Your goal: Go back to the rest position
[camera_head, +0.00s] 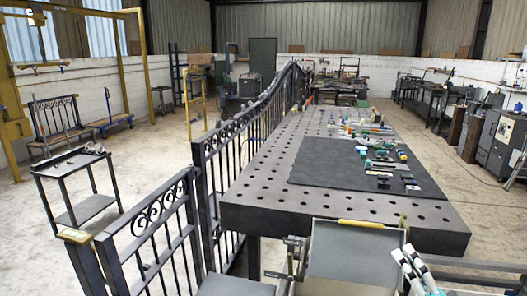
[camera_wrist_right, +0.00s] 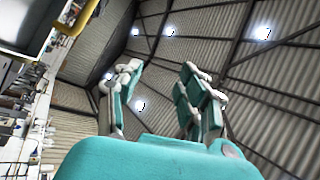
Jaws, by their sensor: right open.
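My right gripper (camera_head: 416,270) shows at the bottom right of the head view, just in front of the near edge of the dark perforated work table (camera_head: 260,213). In the right wrist view its two teal and white fingers (camera_wrist_right: 160,92) stand apart with nothing between them, against the corrugated ceiling. My left gripper is not in view. A dark scroll gate (camera_head: 150,225) stands along the left side of the table.
A grey panel with a yellow handle (camera_head: 352,250) stands close left of my right gripper. A black mat (camera_head: 325,170) on the table carries several small parts and tools. A small dark cart (camera_head: 85,210) stands left of the gate. Open concrete floor lies right of the table.

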